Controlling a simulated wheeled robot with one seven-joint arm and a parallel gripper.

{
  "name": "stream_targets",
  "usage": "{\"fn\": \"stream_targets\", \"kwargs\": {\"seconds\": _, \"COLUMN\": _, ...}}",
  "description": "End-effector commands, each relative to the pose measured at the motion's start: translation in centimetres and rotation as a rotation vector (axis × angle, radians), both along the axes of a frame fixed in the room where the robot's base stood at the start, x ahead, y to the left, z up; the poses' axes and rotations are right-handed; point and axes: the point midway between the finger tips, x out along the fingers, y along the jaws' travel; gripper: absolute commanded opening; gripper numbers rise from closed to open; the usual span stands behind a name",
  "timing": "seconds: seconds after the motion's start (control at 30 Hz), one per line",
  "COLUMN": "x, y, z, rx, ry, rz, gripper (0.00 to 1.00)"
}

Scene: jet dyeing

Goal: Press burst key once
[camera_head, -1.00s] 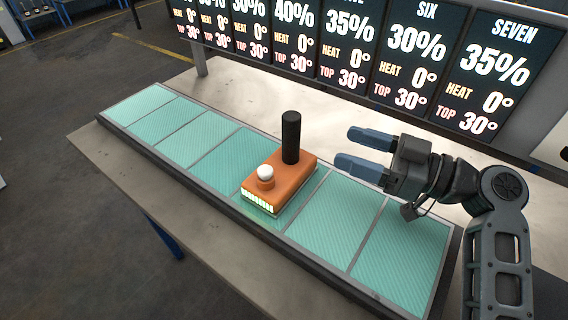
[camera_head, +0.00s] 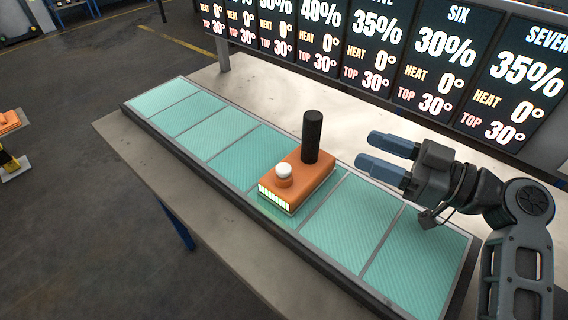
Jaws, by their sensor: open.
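An orange control box (camera_head: 312,172) sits on the row of teal panels (camera_head: 237,150) on the table. It has a white round button (camera_head: 284,170) on an orange collar, a tall black cylindrical handle (camera_head: 312,137) and a lit strip (camera_head: 273,197) on its front edge. No label naming a burst key is readable. My gripper (camera_head: 382,154) is open and empty, to the right of the box, with its two blue-grey fingers pointing left. It is apart from the box and the button.
A row of display screens (camera_head: 443,62) with percent, heat and top readings stands behind the table. The table's bare front edge (camera_head: 160,180) is clear. Another orange object (camera_head: 9,121) stands at the far left. The panels left of the box are empty.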

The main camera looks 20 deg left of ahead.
Motion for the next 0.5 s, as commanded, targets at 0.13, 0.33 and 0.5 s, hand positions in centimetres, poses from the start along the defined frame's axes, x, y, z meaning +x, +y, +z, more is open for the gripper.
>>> {"fn": "stream_targets", "kwargs": {"seconds": 0.13, "x": 0.0, "y": 0.0, "z": 0.0, "rx": 0.0, "ry": 0.0, "rz": 0.0, "gripper": 0.41}}
{"fn": "stream_targets", "kwargs": {"seconds": 0.33, "x": 0.0, "y": 0.0, "z": 0.0, "rx": 0.0, "ry": 0.0, "rz": 0.0, "gripper": 0.22}}
{"fn": "stream_targets", "kwargs": {"seconds": 0.5, "x": 0.0, "y": 0.0, "z": 0.0, "rx": 0.0, "ry": 0.0, "rz": 0.0, "gripper": 0.05}}
